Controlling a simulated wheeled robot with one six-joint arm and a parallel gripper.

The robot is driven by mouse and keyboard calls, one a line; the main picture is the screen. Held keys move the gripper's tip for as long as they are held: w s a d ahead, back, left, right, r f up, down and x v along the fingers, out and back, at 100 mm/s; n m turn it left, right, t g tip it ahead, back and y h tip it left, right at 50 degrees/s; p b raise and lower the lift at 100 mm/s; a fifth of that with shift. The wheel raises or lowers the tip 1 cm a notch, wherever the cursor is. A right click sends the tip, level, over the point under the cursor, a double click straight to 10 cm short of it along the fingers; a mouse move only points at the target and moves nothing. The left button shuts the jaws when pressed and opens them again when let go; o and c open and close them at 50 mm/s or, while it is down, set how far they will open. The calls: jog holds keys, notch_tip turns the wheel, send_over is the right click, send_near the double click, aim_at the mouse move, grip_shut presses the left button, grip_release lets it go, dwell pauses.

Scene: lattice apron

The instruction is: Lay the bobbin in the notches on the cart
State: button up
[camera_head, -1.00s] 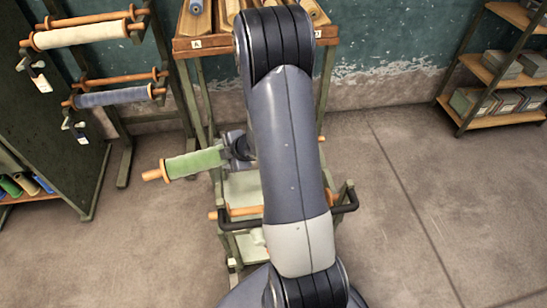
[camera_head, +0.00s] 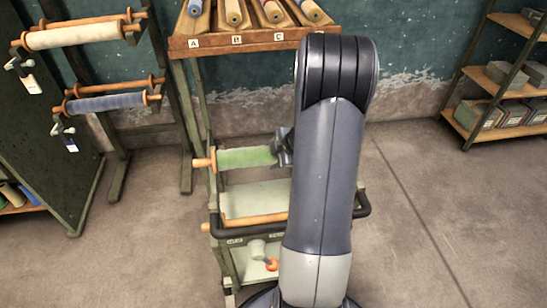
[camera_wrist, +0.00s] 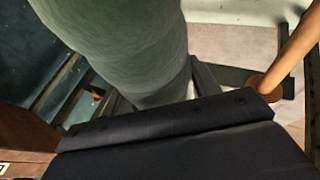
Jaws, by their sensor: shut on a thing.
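The bobbin is a roll of green fabric (camera_head: 245,158) on a wooden core, with its left handle sticking out past the cart's left side. It lies nearly level over the far part of the olive-green cart (camera_head: 255,200). My gripper (camera_head: 283,148) is shut on the bobbin near its right end, partly hidden behind my arm. In the wrist view the green roll (camera_wrist: 125,45) fills the upper middle, above the dark gripper body. The notches are not clear, and I cannot tell whether the bobbin touches the cart.
A wooden rod (camera_head: 257,218) spans the cart's near side beside a black handle. The lower shelf holds a pale object with an orange part. A lettered bench (camera_head: 238,40) stands behind, a rack of rolls (camera_head: 105,104) at left, shelving (camera_head: 495,92) at right. Floor is clear at right.

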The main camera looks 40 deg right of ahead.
notch_tip(320, 180, down, 9)
jog(key=b, duration=1.2)
jog(key=shift+f, duration=0.2)
jog(key=shift+p, duration=0.45)
dwell(0.3)
jog(key=shift+f, duration=0.1)
dwell(0.5)
jog(key=shift+f+b, duration=0.45)
jog(key=shift+f, duration=0.3)
jog(key=shift+f, duration=0.5)
jog(key=shift+f, duration=0.1)
jog(key=shift+f, duration=0.3)
jog(key=shift+f, duration=0.15)
dwell(1.0)
